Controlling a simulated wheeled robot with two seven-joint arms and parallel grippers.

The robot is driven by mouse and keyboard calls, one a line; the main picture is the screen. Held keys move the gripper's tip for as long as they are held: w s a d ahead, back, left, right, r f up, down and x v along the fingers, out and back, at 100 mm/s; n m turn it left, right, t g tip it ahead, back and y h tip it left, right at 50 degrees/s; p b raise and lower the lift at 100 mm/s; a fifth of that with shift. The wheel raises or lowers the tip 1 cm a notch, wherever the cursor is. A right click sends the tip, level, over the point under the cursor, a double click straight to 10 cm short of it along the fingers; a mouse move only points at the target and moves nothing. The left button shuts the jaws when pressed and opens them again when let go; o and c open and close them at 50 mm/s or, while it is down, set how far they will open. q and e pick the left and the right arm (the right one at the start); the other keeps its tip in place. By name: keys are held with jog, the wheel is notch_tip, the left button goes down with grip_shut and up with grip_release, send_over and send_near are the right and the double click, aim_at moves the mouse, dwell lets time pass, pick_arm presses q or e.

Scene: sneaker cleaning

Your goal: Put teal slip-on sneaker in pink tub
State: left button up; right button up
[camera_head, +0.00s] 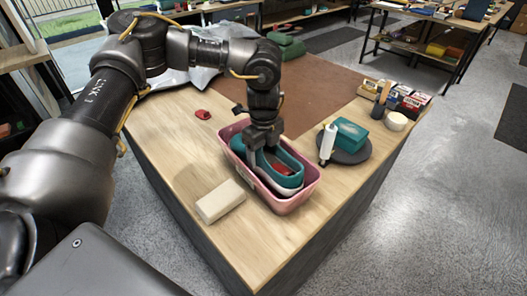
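The teal slip-on sneaker (289,181), with a pale sole and a red patch inside, is within the outline of the pink tub (309,196) on the wooden table. Whether its sole rests on the tub's floor is hidden. My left gripper (254,162) points down at the sneaker's back end, with its fingers at the heel. The fingers are too small and overlapped to show whether they grip it. My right gripper is not in view.
A cream block (220,201) lies left of the tub, and a small red item (202,114) lies behind it. To the right, a white bottle (327,143) and teal box (350,130) stand on a dark round base. A brown mat (320,88) covers the table's back.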

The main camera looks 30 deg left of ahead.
pick_arm(q)
jog(key=shift+f, duration=0.6)
jog(key=o, duration=0.8)
jog(key=shift+o, duration=0.5)
jog(key=shift+r, duration=0.15)
jog(key=shift+r, duration=0.4)
notch_tip(320, 180, up, 11)
jog(key=shift+f+b, duration=0.1)
jog(key=shift+b, duration=0.8)
jog(key=shift+r, duration=0.7)
